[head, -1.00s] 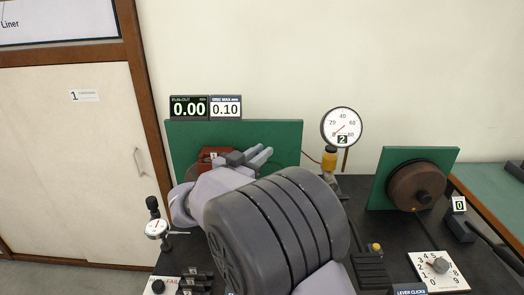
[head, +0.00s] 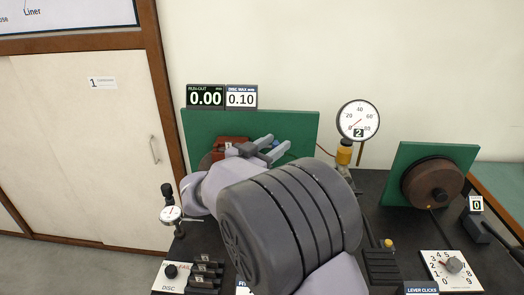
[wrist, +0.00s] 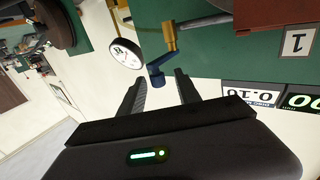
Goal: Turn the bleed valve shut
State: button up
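A brass fitting (wrist: 170,38) with a blue elbow-shaped handle (wrist: 157,70) shows in the wrist view; I take it for the bleed valve. In the head view only a small blue bit (head: 275,143) of it shows at my fingers. My gripper (wrist: 160,88) is open, one finger on either side of the blue handle's lower end. I cannot tell whether either finger touches it. In the head view my gripper (head: 277,143) is in front of the green panel (head: 300,125), beside the red-brown part labelled 1 (head: 230,141). My arm hides much of the fitting's surroundings.
A round pressure gauge (head: 358,119) stands to the right on a yellow-capped fitting (head: 345,152). A second green panel with a brown disc (head: 432,183) is further right. A dial gauge (head: 171,214) stands at left. A numbered dial plate (head: 451,270) lies front right.

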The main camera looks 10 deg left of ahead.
jog(key=p+v, duration=0.4)
jog(key=v, duration=1.2)
jog(key=shift+s+a, duration=0.15)
jog(key=shift+s, duration=0.2)
jog(key=w+d+r+m+y, duration=0.2)
jog(key=w+d+r+y, duration=0.3)
jog(key=w+r, duration=0.1)
jog(key=s+d+r+n+y, duration=0.2)
jog(key=d+r+n+y, duration=0.1)
jog(key=d+r+y, duration=0.3)
jog(key=s+d+f+g, duration=0.3)
jog(key=s+d+f, duration=0.1)
jog(key=s, duration=0.5)
jog(key=s+d+f+g, duration=0.3)
jog(key=s+f, duration=0.1)
jog(key=s, duration=0.5)
jog(key=s+d+f+n+g, duration=0.1)
jog(key=s+d+f+g, duration=0.2)
jog(key=s, duration=0.6)
notch_tip(320, 180, down, 2)
jog(key=shift+d+y, duration=0.4)
jog(key=shift+d, duration=0.5)
